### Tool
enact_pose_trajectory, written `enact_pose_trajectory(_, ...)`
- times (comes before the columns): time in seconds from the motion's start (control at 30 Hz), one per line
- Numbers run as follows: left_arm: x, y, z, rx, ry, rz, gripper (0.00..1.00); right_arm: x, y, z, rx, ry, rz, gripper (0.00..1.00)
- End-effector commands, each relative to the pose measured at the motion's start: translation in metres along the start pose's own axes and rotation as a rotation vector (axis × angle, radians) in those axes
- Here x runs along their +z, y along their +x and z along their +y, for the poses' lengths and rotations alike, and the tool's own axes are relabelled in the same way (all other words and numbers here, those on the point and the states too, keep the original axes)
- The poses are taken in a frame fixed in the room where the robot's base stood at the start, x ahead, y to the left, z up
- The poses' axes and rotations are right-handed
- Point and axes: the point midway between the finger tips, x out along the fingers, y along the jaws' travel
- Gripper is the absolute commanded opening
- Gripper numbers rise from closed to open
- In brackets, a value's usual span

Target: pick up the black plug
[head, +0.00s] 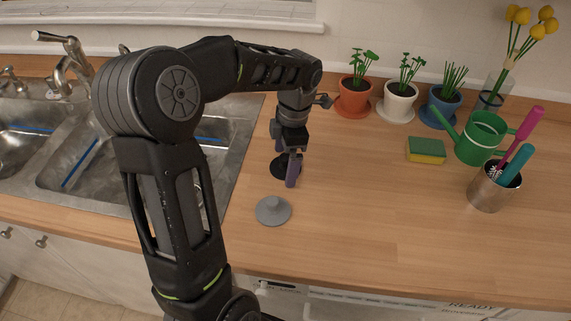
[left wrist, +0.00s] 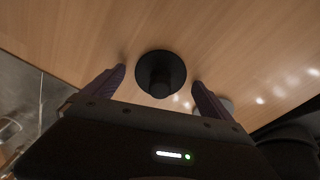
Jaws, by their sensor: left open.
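The black plug (head: 280,168) lies flat on the wooden counter, to the right of the sink, partly hidden behind my left gripper in the head view. In the left wrist view the black plug (left wrist: 161,74) is a round disc with a knob, lying ahead of and between the fingertips. My left gripper (head: 287,166) points down over it. Its two purple fingers stand apart with nothing held between them, and they also show in the left wrist view (left wrist: 158,78). My right gripper is not in view.
A grey plug (head: 273,211) lies just in front of the black one. The sink (head: 225,150) is at left. A sponge (head: 426,151), green watering can (head: 481,138), utensil cup (head: 492,188) and potted plants (head: 398,102) stand right and back. The right front counter is clear.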

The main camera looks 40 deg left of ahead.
Motion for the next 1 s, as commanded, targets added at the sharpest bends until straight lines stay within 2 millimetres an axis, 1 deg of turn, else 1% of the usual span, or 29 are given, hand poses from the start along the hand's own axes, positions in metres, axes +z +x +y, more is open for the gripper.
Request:
enact_pose_trajectory(0.03, 0.0, -0.0002, 0.0, 0.0, 0.0, 0.0, 0.94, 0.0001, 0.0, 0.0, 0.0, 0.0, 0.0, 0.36)
enact_pose_trajectory(0.07, 0.0, -0.0002, 0.0, 0.0, 0.0, 0.0, 0.92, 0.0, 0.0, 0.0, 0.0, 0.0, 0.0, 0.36)
enact_pose_trajectory(0.8, 0.0, -0.0001, 0.0001, 0.0, 0.0, 0.0, 0.31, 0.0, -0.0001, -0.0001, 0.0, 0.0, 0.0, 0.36)
enact_pose_trajectory(0.83, 0.0, -0.0003, 0.0001, 0.0, 0.0, 0.0, 0.3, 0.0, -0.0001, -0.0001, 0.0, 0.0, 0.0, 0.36)
enact_pose_trajectory(1.0, 0.0, -0.0003, 0.0001, 0.0, 0.0, 0.0, 0.3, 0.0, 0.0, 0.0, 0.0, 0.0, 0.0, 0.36)
